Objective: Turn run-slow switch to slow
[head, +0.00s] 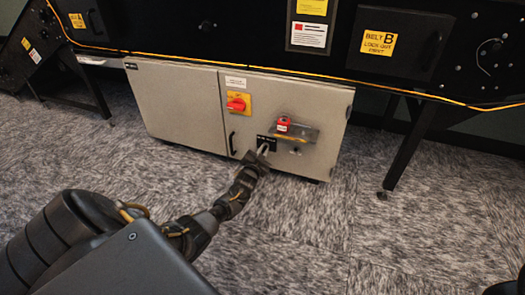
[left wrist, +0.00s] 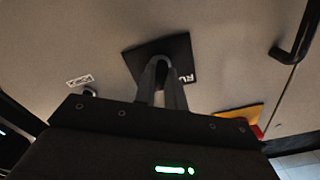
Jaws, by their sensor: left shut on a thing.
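The run-slow switch's black plate (head: 268,141) is on the front of the grey cabinet (head: 180,105), low and right of its middle. In the left wrist view the plate (left wrist: 181,47) shows white letters "RU" at its right; the rest of the lettering is covered. My left gripper (head: 263,150) is at the plate, its fingers (left wrist: 161,65) close together over the plate's middle and shut on the switch knob. The knob itself is hidden between the fingers, so its setting cannot be told. My right gripper is not in view.
A red rotary switch on a yellow plate (head: 237,103) is above left of the black plate. A black door handle (left wrist: 296,35) is near. The conveyor frame (head: 230,40) runs above; the carpet in front is clear.

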